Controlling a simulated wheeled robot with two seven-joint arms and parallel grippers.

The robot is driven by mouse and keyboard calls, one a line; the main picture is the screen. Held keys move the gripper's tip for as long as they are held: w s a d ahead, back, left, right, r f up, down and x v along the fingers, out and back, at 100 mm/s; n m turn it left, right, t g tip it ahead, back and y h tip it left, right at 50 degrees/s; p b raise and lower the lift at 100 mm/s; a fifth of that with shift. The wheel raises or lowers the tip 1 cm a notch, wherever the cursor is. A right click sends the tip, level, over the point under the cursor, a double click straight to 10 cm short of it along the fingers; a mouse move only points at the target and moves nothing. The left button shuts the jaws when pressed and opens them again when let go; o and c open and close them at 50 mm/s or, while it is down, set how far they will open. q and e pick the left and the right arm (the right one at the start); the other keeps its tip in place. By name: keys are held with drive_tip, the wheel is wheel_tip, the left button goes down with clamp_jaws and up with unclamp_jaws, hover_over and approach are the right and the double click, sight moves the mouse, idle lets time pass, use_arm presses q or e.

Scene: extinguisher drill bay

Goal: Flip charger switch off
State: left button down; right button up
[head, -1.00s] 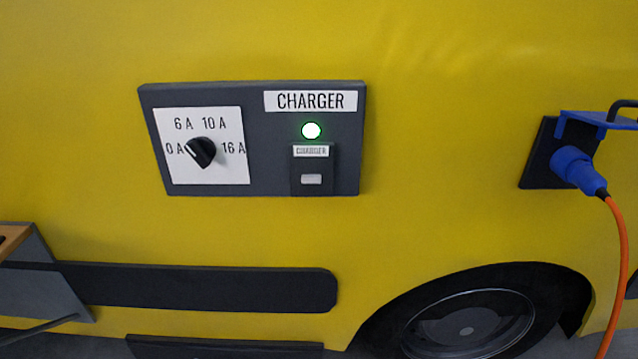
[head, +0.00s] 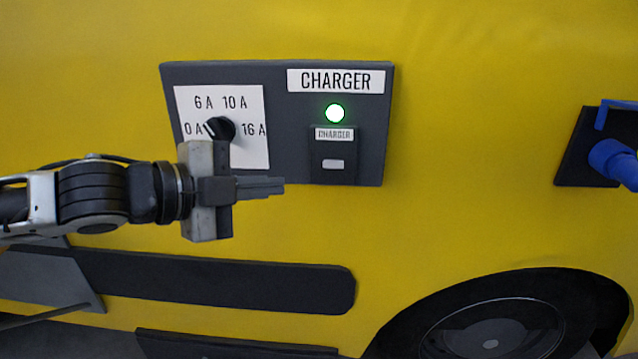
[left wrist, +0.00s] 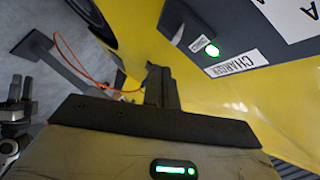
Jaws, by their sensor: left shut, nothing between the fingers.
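The charger panel (head: 290,130) is a dark grey plate on a yellow vehicle side. The charger switch (head: 333,160) is at its lower right, with a pale rocker and a small label, under a lit green lamp (head: 335,113). The lamp also shows in the left wrist view (left wrist: 212,50). My left gripper (head: 280,186) is shut and empty, with its fingertips to the left of the switch and slightly lower in the head view. Its closed fingers (left wrist: 160,72) also show in the left wrist view, apart from the panel there.
A black dial (head: 220,129) on a white scale is on the panel's left, its lower side close to my gripper in the picture. A blue plug (head: 612,162) is at the right. A dark trim strip (head: 230,283) and a wheel (head: 490,335) are below.

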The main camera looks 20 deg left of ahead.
use_arm(q)
drive_tip(key=shift+s+a+r+m, duration=0.1)
drive_tip(key=shift+s+r+m, duration=0.1)
drive_tip(key=shift+r, duration=0.2)
drive_tip(key=shift+s+a+r+m, duration=0.1)
drive_tip(key=shift+r+m, duration=0.1)
drive_tip(key=shift+r, duration=0.2)
drive_tip(key=shift+w, duration=0.15)
use_arm(e)
drive_tip(key=shift+r, duration=0.1)
use_arm(q)
drive_tip(key=p, duration=0.3)
approach(338, 174)
drive_tip(key=d, duration=0.4)
drive_tip(key=w, duration=0.2)
drive_tip(key=w+f, duration=0.1)
drive_tip(key=shift+w+a, duration=0.35)
drive_tip(key=shift+w+a+f, duration=0.15)
drive_tip(key=shift+w+f, duration=0.1)
drive_tip(key=shift+w, duration=0.2)
use_arm(e)
drive_tip(key=shift+d+r, duration=0.2)
drive_tip(key=shift+r, duration=0.2)
